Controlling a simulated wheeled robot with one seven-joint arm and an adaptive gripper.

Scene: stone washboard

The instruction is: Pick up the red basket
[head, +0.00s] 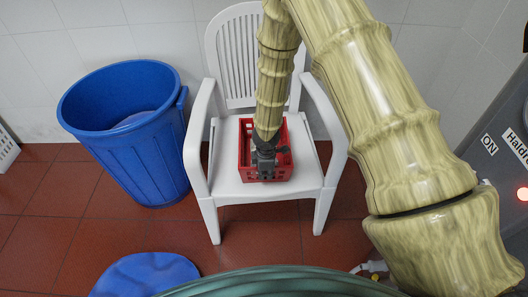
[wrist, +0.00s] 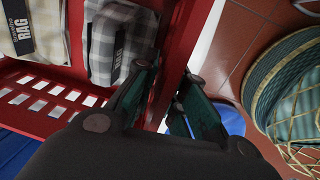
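The red basket (head: 244,150) sits upright on the seat of a white plastic chair (head: 225,170). My gripper (head: 264,160) is at the basket's front side in the head view and hides part of it. In the wrist view the red basket wall (wrist: 175,40) runs between my two fingers (wrist: 168,95), one inside and one outside. The fingers are close together and appear shut on this wall. Checked and plain cloth packs (wrist: 118,45) marked "RAG" lie in the basket.
A blue bin (head: 125,150) stands left of the chair, and a blue round object (head: 145,274) lies in front on the red tile floor. A grey machine (head: 500,150) stands at right. The chair's armrests flank the basket. A green basket-like object (wrist: 285,95) shows in the wrist view.

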